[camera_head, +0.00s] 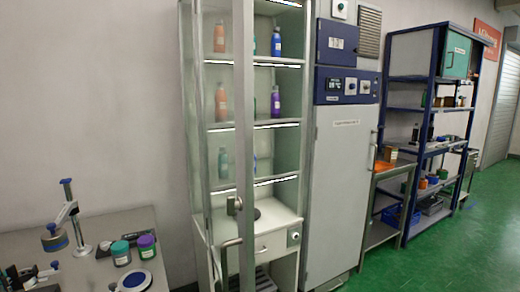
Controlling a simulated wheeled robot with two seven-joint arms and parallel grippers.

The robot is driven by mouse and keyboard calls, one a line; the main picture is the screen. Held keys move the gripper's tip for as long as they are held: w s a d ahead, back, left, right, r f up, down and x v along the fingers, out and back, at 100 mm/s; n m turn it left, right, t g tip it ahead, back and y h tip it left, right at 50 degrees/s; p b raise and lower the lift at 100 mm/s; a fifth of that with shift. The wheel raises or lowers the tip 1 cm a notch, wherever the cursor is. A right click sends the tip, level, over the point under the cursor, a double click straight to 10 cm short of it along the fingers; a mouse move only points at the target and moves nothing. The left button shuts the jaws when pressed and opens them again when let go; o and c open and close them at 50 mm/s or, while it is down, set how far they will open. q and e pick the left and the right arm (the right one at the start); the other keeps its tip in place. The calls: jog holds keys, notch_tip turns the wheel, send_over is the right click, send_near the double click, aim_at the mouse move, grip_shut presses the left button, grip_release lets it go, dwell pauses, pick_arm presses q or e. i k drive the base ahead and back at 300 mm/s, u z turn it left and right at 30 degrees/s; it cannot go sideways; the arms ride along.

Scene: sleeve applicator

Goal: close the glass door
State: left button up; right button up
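The glass door (245,130) is on the tall, lit cabinet (310,120) in the middle of the view. It appears to stand open, swung out from the left side, with its metal-framed free edge crossing in front of the shelves. Bottles show on the shelves, some through the glass. Neither of my grippers is in view.
A bench (90,225) at the lower left holds a stand (72,215), jars (121,253) and dark devices. A grey locker (340,190) adjoins the cabinet on the right. Blue shelving (408,175) stands farther right. Green floor (470,250) is clear at the lower right.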

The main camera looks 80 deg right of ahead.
aim_at(243, 11)
jog(key=z, duration=2.4)
jog(key=i, duration=1)
jog(key=u, duration=0.9)
jog(key=k, duration=1)
jog(key=z, duration=0.35)
